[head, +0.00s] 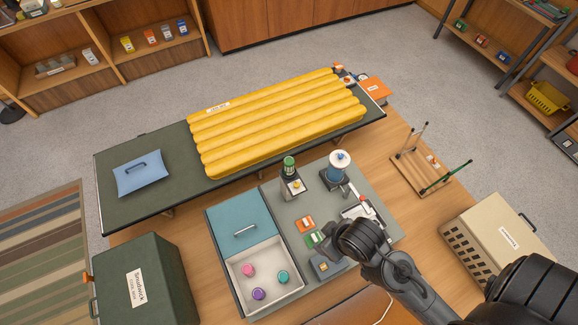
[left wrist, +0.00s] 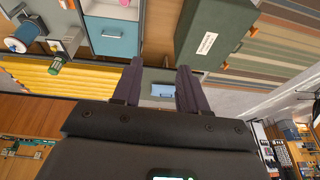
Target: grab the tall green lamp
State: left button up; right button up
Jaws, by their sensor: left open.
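The green lamp (head: 289,166) stands upright on the grey mat, with a green top above a grey and white body. It also shows in the left wrist view (left wrist: 66,46), at the upper left. My left gripper (left wrist: 159,68) is open and empty, its two dark fingers apart, and well away from the lamp. It does not show in the head view. My right arm comes in from the lower right, and its gripper (head: 325,255) hangs above the mat, in front of the lamp and apart from it. Its jaws are too hard to make out.
A white-and-blue lamp-like item (head: 338,166) stands right of the green lamp. A blue-lidded tray (head: 240,224) with small pots is at left. The yellow sleeping pad (head: 270,122) lies behind. A dark green box (head: 140,280) and a beige crate (head: 497,238) flank the table.

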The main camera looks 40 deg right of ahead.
pick_arm(q)
jog(key=shift+d, duration=0.1)
dwell(0.4)
jog(key=o, duration=0.5)
jog(key=shift+o, duration=1.4)
